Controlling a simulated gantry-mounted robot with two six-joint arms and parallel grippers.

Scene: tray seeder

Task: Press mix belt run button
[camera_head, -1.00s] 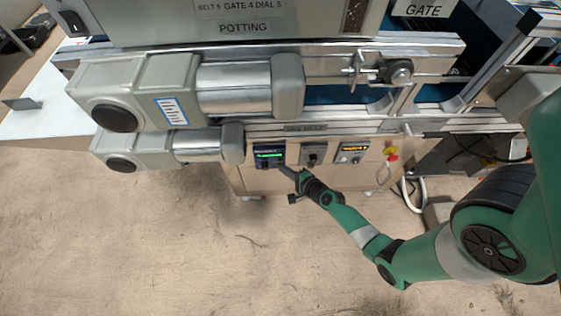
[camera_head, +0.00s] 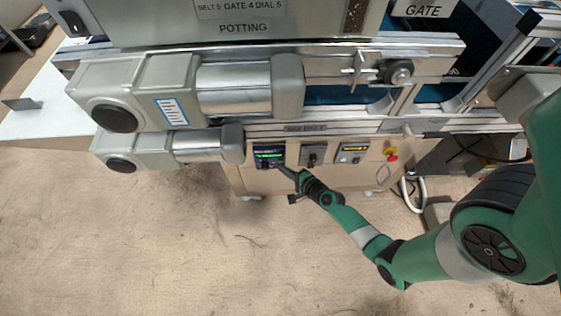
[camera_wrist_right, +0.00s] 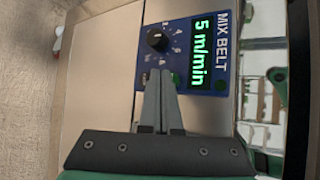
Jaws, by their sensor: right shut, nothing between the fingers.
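The mix belt control panel (camera_head: 268,155) is a small blue box on the front of the beige cabinet, with a green display. In the right wrist view the panel (camera_wrist_right: 181,50) reads "MIX BELT" and "5 m/min" and has a black dial (camera_wrist_right: 157,40). A small green round part (camera_wrist_right: 176,79), apparently a button, shows beside the fingertips and is partly hidden by them. My right gripper (camera_head: 284,170) is shut and empty, its tips (camera_wrist_right: 160,74) at the panel's lower part. I cannot tell whether they touch it. My left gripper is not in view.
To the right of the panel are a grey dial box (camera_head: 312,155), another display box (camera_head: 352,153) and a red-and-yellow stop button (camera_head: 391,153). Grey motor housings (camera_head: 150,90) stick out above left. The floor (camera_head: 180,250) in front is clear.

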